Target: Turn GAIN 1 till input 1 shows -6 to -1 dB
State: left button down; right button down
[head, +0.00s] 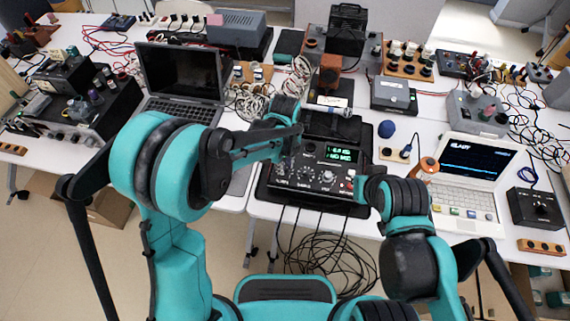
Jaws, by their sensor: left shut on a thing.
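The black mixer unit (318,182) sits on a black mat on the white table, in the middle of the head view. Its small green display (342,153) is lit with two lines, too small to read surely. A row of knobs runs along its front panel, with a red button at the right. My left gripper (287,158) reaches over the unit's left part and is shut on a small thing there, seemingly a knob. The gripper's own fingers and arm hide it, so I cannot tell which knob.
A dark laptop (180,77) stands to the left, and a white laptop (472,165) with a lit screen to the right. A blue round thing (386,129) and an orange thing (428,165) lie between. Cables (335,255) hang below the front edge.

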pick_arm(q)
jog(key=shift+m, duration=0.4)
jog(key=c, duration=1.4)
grip_release()
jog(key=shift+o, duration=0.2)
notch_tip(320, 180, up, 12)
